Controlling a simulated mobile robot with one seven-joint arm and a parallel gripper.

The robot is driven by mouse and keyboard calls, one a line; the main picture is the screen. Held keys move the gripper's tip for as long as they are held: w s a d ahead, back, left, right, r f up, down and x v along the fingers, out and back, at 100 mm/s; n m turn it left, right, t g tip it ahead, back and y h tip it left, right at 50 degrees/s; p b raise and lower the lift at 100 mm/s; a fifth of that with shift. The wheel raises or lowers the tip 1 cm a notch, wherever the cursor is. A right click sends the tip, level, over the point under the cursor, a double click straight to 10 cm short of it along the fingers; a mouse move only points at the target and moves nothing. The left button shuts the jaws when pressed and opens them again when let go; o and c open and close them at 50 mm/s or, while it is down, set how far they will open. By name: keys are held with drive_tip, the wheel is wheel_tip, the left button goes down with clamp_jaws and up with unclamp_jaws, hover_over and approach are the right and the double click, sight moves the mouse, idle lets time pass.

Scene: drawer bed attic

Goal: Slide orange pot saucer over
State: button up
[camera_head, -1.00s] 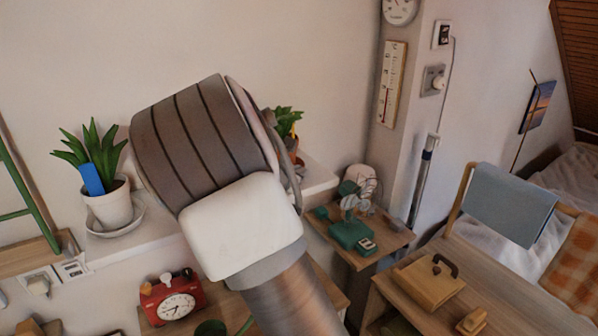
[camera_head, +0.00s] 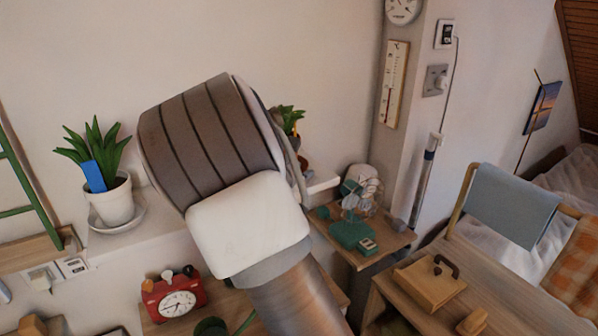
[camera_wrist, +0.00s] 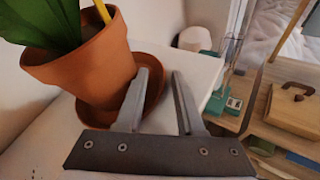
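The orange pot saucer (camera_wrist: 157,88) lies on the white ledge in the wrist view, under a terracotta pot (camera_wrist: 88,72) with a green plant and a yellow marker. My gripper (camera_wrist: 159,71) is open, its two fingers apart. The left finger crosses over the saucer beside the pot; the right finger is just outside the saucer, so the right part of its rim shows between them. I cannot tell whether either finger touches it. In the head view my arm hides the gripper and most of this pot; only the plant (camera_head: 289,117) shows clearly.
A white pot (camera_head: 112,203) on a pale saucer (camera_head: 126,217) stands left on the ledge. A red clock (camera_head: 176,297) is below it. A green fan (camera_head: 352,225) stands on a lower shelf to the right. In the wrist view, bare ledge (camera_wrist: 190,66) lies right of the saucer.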

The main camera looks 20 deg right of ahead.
drive_tip(key=v, duration=1.7)
drive_tip(key=shift+s+a, duration=0.15)
drive_tip(key=shift+r, duration=0.1)
drive_tip(key=s+d+f+m+g+y, duration=0.1)
drive_tip(key=s+d+m+g, duration=0.2)
drive_tip(key=s+m, duration=0.35)
drive_tip(key=s+d+m+g+y, duration=0.2)
drive_tip(key=s+d+m+g, duration=0.15)
drive_tip(key=s+m, duration=0.3)
drive_tip(key=s+a+r+m+t+y, duration=0.1)
drive_tip(key=s+a+m+y, duration=0.5)
drive_tip(key=s+m, duration=0.5)
drive_tip(key=shift+s+a+r+t, duration=0.35)
drive_tip(key=shift+s+a+r, duration=0.05)
drive_tip(key=shift+s+a, duration=0.25)
